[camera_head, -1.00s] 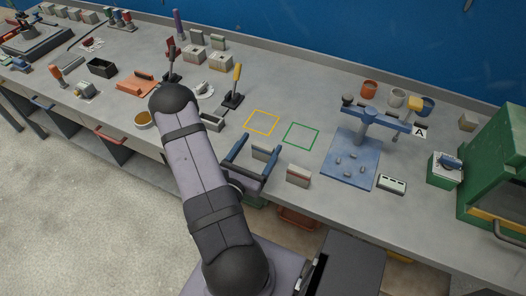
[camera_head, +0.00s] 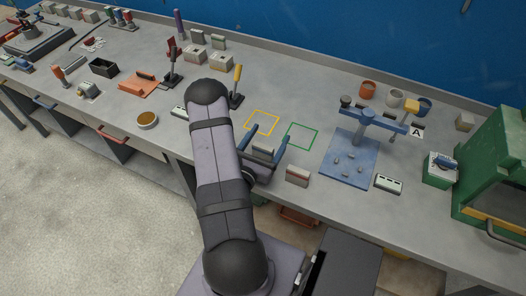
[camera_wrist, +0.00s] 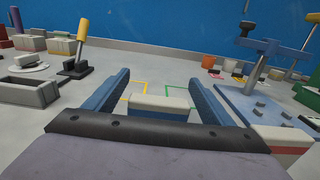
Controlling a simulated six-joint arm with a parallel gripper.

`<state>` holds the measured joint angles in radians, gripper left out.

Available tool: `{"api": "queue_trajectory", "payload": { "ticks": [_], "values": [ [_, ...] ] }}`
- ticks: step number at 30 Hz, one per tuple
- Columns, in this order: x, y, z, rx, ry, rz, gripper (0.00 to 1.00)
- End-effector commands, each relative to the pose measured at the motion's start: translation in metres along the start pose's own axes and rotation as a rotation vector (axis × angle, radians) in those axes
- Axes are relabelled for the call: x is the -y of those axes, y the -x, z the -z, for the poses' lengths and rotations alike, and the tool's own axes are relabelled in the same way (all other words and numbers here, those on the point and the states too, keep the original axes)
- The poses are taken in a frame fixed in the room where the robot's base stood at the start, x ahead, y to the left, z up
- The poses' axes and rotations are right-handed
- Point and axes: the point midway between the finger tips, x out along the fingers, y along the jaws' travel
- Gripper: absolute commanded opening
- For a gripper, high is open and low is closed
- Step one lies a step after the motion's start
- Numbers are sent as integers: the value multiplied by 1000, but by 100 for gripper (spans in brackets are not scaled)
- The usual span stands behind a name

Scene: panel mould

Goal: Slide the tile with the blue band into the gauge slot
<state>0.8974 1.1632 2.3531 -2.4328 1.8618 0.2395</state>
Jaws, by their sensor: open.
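A pale tile with a blue band (camera_wrist: 160,110) stands on edge on the bench, between the spread fingers of my gripper (camera_wrist: 161,77) in the wrist view. It also shows in the head view (camera_head: 262,152). My gripper (camera_head: 270,131) is open, low over the bench, with a gap between the tile and each finger. A grey block with a long dark slot (camera_wrist: 28,91) lies at left in the wrist view; my arm mostly hides that area in the head view. I cannot tell for sure that it is the gauge.
A red-banded tile (camera_head: 297,175) stands close to the right of my gripper. A blue stand (camera_head: 350,160) is farther right. A yellow-handled lever (camera_head: 236,88) rises at back left. Yellow (camera_head: 262,122) and green (camera_head: 301,136) outlines mark bare bench beyond the gripper.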

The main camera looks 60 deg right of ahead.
Motion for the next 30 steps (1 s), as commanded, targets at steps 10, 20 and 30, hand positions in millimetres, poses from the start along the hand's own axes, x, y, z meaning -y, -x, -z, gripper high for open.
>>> {"api": "queue_trajectory", "payload": {
  "ticks": [10,20,30],
  "values": [
    [0,0,0,1,-1,0,30],
    [0,0,-3,1,-2,0,30],
    [0,0,-28,3,-3,0,30]
  ]
}}
